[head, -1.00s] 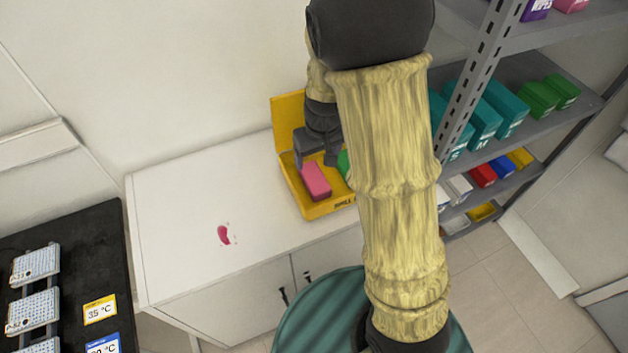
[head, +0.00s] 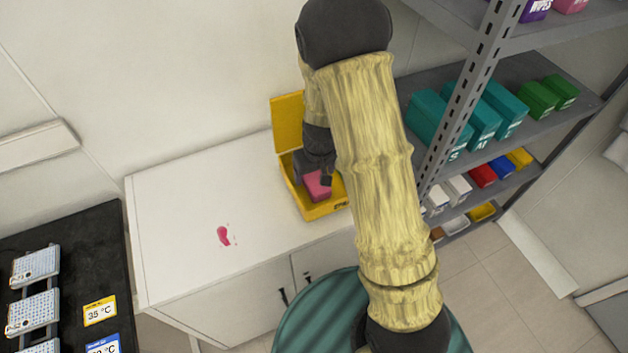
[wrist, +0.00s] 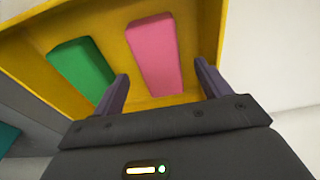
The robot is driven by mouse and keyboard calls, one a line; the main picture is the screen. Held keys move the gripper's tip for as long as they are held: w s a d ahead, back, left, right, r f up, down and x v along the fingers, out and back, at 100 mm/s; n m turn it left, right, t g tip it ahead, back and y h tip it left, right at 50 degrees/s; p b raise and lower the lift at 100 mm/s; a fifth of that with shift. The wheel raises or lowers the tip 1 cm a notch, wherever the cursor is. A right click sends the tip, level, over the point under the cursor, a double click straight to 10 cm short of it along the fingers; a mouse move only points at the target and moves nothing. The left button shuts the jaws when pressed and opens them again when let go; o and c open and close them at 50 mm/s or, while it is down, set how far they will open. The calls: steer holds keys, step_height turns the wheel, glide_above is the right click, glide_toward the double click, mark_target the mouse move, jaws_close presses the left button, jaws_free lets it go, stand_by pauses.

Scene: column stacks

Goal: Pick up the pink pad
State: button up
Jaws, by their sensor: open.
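The pink pad (head: 317,187) is a pink block lying in the open yellow box (head: 317,210) on the white cabinet. In the wrist view the pink pad (wrist: 154,56) lies ahead of my gripper (wrist: 163,80), roughly between the lines of its two dark fingers. My gripper (head: 326,181) is open and empty, over the box; in the head view it covers part of the pad. A green pad (wrist: 82,67) lies left of the pink one in the wrist view, beyond the left finger. My arm hides the green pad in the head view.
The box's raised yellow lid (head: 287,120) stands at the back. A pink stain (head: 224,236) marks the clear white cabinet top (head: 180,210). A metal shelf rack (head: 545,75) with several boxes stands right. A dark table (head: 75,260) with racks is at left.

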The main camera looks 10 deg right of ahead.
mark_target(314, 178)
steer(key=shift+w+f, duration=0.2)
steer(key=shift+f, duration=0.7)
steer(key=shift+w+f, duration=0.2)
steer(key=shift+f, duration=0.7)
steer(key=shift+a, duration=0.1)
steer(key=c, duration=1.1)
